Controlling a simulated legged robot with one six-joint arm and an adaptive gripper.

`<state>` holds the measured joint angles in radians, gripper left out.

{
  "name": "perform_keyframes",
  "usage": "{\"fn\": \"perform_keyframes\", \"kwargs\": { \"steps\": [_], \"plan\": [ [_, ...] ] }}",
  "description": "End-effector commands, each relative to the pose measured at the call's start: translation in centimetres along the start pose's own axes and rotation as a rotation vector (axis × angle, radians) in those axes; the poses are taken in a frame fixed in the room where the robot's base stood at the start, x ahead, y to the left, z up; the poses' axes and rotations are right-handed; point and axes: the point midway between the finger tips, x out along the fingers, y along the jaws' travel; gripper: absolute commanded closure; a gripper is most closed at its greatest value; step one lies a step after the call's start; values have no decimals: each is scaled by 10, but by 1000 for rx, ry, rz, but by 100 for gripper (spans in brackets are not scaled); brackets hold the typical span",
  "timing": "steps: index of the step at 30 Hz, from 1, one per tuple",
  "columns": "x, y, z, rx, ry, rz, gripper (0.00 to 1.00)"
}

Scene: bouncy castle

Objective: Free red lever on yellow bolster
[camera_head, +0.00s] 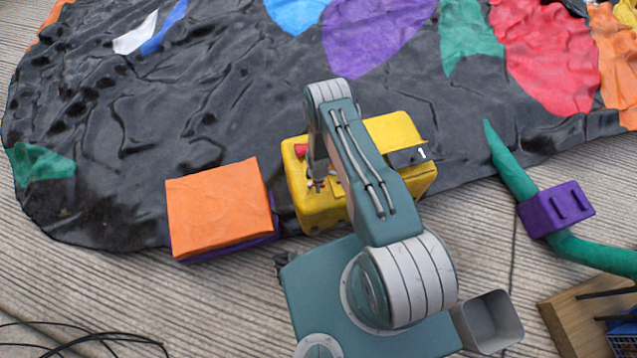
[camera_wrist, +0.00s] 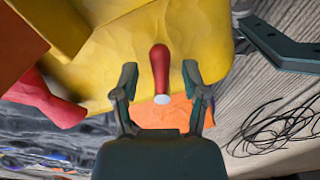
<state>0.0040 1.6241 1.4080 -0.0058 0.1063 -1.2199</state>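The yellow bolster (camera_head: 395,130) lies at the edge of the black sheet, partly hidden under my arm. In the wrist view its yellow face (camera_wrist: 210,45) fills the upper middle. The red lever (camera_wrist: 161,65), a rounded red grip with a pale end, stands out against that face. My gripper (camera_wrist: 160,82) is open, with one finger on each side of the lever and visible gaps between. A red piece (camera_wrist: 45,100) also shows at the left of the bolster. In the head view my arm hides most of the lever area.
An orange-topped block (camera_head: 218,205) lies left of the bolster. A dark flap with a white arrow (camera_head: 408,156) is on the bolster's right. A green tube with a purple block (camera_head: 556,208) lies at right. Black cables (camera_head: 90,340) lie at bottom left.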

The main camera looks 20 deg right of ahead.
Motion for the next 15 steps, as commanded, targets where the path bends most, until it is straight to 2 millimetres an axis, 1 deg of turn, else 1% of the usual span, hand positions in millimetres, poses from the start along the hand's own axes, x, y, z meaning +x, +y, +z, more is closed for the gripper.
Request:
{"fn": "perform_keyframes", "kwargs": {
  "steps": [1, 2, 3, 15],
  "plan": [
    [0, 0, 0, 0, 0, 0, 69],
    [0, 0, 0, 0, 0, 0, 82],
    [0, 0, 0, 0, 0, 0, 100],
    [0, 0, 0, 19, 0, 1, 100]
  ]
}}
